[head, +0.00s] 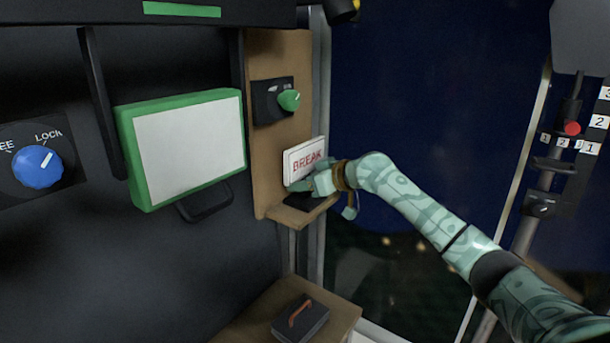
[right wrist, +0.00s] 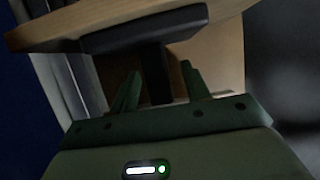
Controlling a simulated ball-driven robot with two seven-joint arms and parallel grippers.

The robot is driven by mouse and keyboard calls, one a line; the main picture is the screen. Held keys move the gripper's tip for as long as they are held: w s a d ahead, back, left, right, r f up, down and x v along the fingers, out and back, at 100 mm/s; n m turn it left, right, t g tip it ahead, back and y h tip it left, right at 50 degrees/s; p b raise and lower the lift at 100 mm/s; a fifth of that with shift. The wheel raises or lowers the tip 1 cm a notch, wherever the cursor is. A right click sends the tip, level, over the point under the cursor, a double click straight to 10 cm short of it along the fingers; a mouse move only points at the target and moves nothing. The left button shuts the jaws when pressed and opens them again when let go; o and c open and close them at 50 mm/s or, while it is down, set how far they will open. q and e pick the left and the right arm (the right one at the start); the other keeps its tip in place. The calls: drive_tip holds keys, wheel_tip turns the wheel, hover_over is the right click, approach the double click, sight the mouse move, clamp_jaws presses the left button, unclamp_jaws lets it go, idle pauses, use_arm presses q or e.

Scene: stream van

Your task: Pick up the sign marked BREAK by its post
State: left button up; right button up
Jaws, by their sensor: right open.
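The sign marked BREAK (head: 304,160) is a white panel with red letters and a red border. It stands upright on the small wooden shelf, above a dark base. My right gripper (head: 307,184) is at the lower part of the sign, just under the lettering. In the right wrist view, the sign's dark post (right wrist: 156,75) runs between the two green fingers of my right gripper (right wrist: 160,87). The fingers are apart, with a gap showing on each side of the post. The dark base (right wrist: 145,29) shows at the top of that view. My left gripper is out of view.
The wooden shelf (head: 287,216) juts from a wooden panel with a green knob (head: 289,100) above. A green-framed white screen (head: 190,145) is to the left. A dark box with an orange handle (head: 301,319) sits lower down. Open space lies right of the shelf.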

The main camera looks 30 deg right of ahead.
drive_tip(key=shift+s+d, duration=0.1)
drive_tip(key=shift+s, duration=0.05)
drive_tip(key=c, duration=0.7)
clamp_jaws()
drive_tip(key=shift+r, duration=0.1)
